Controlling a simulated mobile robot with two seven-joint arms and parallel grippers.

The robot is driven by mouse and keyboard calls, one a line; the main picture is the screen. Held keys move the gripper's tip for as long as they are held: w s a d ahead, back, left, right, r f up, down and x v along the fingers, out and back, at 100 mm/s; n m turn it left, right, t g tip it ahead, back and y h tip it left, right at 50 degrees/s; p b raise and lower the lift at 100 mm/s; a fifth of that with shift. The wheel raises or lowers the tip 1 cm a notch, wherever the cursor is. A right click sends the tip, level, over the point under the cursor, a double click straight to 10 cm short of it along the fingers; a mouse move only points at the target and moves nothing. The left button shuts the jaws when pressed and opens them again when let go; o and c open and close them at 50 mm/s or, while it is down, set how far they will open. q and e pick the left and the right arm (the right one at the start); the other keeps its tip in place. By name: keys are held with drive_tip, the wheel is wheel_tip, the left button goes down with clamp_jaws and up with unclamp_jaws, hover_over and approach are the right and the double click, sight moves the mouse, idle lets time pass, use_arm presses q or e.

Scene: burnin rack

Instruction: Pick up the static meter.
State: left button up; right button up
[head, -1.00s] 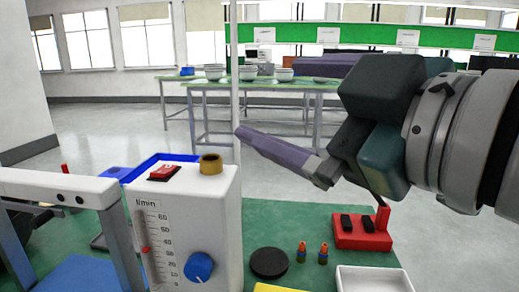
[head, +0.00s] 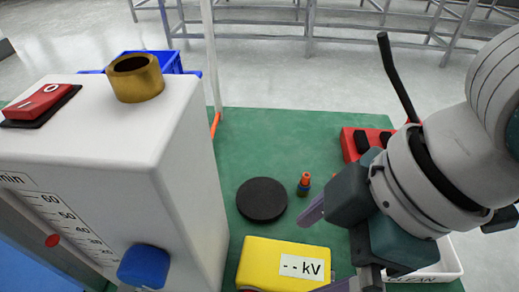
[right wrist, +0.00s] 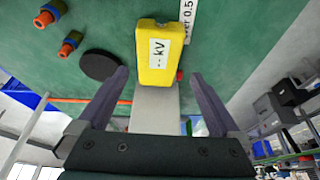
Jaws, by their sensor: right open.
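The static meter is a yellow box (head: 262,262) with a white display reading "-- kV". It lies on the green mat at the bottom of the head view, and it also shows in the right wrist view (right wrist: 153,76). My right gripper (head: 309,252) is open, its fingers above and around the meter's right side in the head view. In the right wrist view the meter lies ahead, between the lines of the two spread fingers (right wrist: 160,82). I cannot tell whether they touch it. My left gripper is not in view.
A white flow-meter box (head: 185,165) with a brass ring (head: 136,92) and blue knob stands close left. A red block (head: 350,148) and white tray (head: 455,262) are at right.

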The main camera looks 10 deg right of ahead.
sight(290, 265)
drive_tip(key=b+x, duration=0.1)
drive_tip(key=x, duration=0.4)
drive_tip(key=shift+w+d+f, duration=0.1)
drive_tip(key=shift+d+f, duration=0.05)
drive_tip(key=shift+f, duration=0.25)
idle(0.3)
drive_tip(key=shift+c, duration=0.2)
drive_tip(key=c, duration=1.3)
